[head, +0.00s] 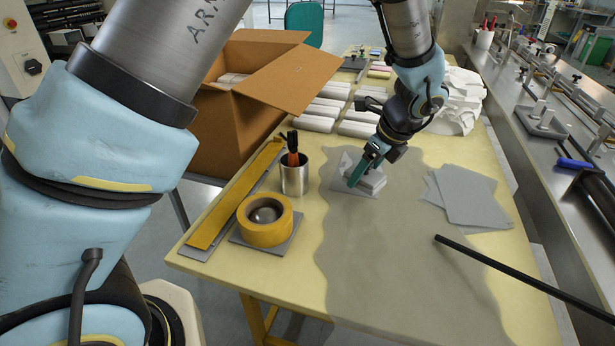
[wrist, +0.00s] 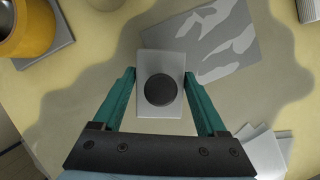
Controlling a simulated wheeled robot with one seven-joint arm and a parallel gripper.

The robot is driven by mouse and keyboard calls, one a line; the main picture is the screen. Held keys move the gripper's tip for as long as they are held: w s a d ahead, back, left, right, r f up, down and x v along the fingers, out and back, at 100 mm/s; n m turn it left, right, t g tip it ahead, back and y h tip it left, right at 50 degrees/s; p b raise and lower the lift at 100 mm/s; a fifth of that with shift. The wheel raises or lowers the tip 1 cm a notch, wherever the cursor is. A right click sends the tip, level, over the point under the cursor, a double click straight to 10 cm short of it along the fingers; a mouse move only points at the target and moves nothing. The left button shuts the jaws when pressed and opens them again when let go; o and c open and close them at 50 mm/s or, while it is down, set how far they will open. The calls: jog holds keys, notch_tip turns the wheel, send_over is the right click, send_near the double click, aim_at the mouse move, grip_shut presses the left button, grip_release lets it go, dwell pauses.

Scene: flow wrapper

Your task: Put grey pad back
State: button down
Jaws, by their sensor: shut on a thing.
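My gripper (head: 357,174) has teal fingers and points down over the table. In the wrist view my gripper (wrist: 160,76) is shut on a light grey rectangular block (wrist: 147,105) with a round black knob (wrist: 161,90) on its face; a finger lies against each side edge. In the head view the pale grey block (head: 374,180) is partly hidden by the fingers. A thin grey sheet with lighter patches (wrist: 240,25) lies beside it. I cannot tell whether the block touches the sheet or table. Loose grey sheets (head: 468,195) overlap to the right on the table.
A yellow tape roll (head: 265,228) sits on a grey plate to the left. A metal cup (head: 295,179) of tools stands behind it. White packs (head: 322,112) and an open cardboard box (head: 232,125) are farther back. A black rod (head: 520,275) crosses the right front.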

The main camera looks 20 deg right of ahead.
jog(key=w+a+p, duration=0.1)
jog(key=w+a, duration=0.1)
jog(key=w, duration=0.3)
jog(key=w+a+p, duration=0.2)
jog(key=w, duration=0.3)
jog(key=w+a+p, duration=0.1)
jog(key=w+a, duration=0.1)
jog(key=w, duration=0.4)
jog(key=shift+f+p, duration=0.15)
jog(key=shift+p, duration=0.25)
jog(key=shift+w+a+f, duration=0.15)
jog(key=shift+w, duration=0.25)
notch_tip(320, 180, down, 3)
jog(key=shift+f+p, duration=0.15)
jog(key=shift+p, duration=0.65)
jog(key=shift+f, duration=0.1)
jog(key=shift+f+b, duration=0.3)
jog(key=shift+f, duration=0.05)
